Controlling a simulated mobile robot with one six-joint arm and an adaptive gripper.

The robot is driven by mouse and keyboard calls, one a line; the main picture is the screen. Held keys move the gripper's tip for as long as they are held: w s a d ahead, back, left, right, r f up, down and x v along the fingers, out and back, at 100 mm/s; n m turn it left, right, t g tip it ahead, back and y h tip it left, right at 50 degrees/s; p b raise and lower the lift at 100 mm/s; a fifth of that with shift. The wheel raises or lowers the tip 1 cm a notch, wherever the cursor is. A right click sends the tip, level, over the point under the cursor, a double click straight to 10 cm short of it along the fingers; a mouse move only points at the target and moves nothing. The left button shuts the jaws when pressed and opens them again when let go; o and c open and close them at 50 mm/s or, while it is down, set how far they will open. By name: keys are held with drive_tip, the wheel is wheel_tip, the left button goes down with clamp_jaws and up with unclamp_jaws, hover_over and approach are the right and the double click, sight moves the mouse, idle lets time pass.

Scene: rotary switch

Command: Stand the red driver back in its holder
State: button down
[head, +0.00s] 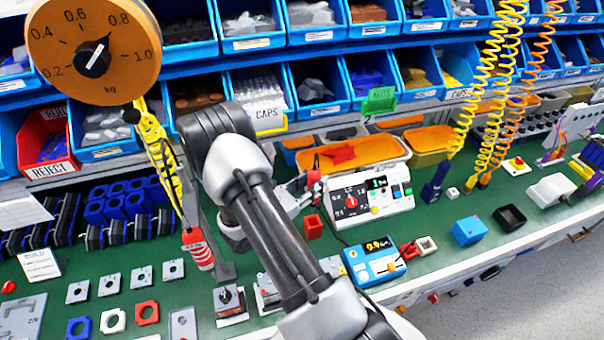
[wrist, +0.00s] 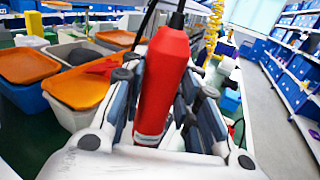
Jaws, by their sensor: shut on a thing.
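The red driver (wrist: 163,85) is upright, a little tilted, between the fingers of my gripper (wrist: 165,115) in the wrist view, with a black tip at its top. My gripper (head: 313,186) is shut on it. In the head view, only a small red and black part of the driver (head: 314,178) shows, beside the white control box. A small red cup-like block (head: 313,227) stands on the green bench below my gripper. I cannot tell whether it is the holder.
A white control box (head: 392,190) with a red knob stands right of my gripper, and a blue meter (head: 374,262) in front. Orange-lidded bins (head: 350,153) are behind. Yellow coiled cords (head: 490,90) hang at the right. A red tool (head: 197,249) hangs at the left.

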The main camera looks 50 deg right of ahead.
sight(313, 207)
drive_tip(key=shift+s+f+b, duration=0.25)
drive_tip(key=shift+f+b, duration=0.1)
drive_tip(key=shift+f, duration=0.1)
wheel_tip(313, 207, down, 9)
drive_tip(key=b, duration=0.6)
drive_tip(key=shift+b, duration=0.4)
drive_tip(key=shift+a+f+b, duration=0.1)
drive_tip(key=shift+f+b, duration=0.35)
drive_tip(key=shift+f, duration=0.05)
idle(0.6)
drive_tip(key=c, duration=1.2)
unclamp_jaws()
drive_tip(key=shift+o, duration=0.2)
wheel_tip(313, 207, up, 10)
